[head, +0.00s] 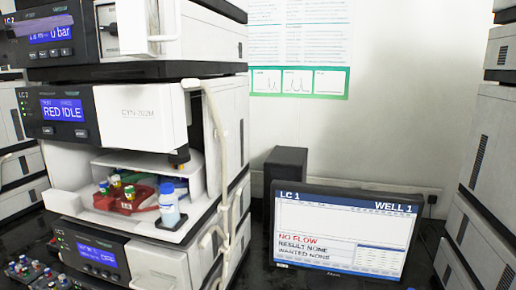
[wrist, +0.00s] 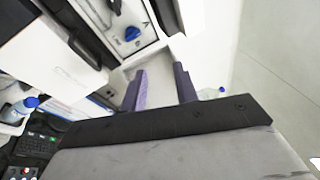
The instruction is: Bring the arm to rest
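My gripper (wrist: 160,80) shows in the wrist view with its two purple-grey fingers apart. No object shows between them. It is in front of white instrument panels, with a blue knob (wrist: 132,34) beyond the fingertips. In the head view a purple strip (head: 38,26) crosses the top unit at the upper left; I cannot tell whether it is part of my gripper. The rest of my arm is not clearly seen.
An instrument stack (head: 140,115) fills the left; its open bay holds a red tray (head: 128,200) with vials and a blue-capped bottle (head: 169,205). A monitor (head: 340,235) reading "NO FLOW" stands right of it. Another stack (head: 490,150) is at the right edge.

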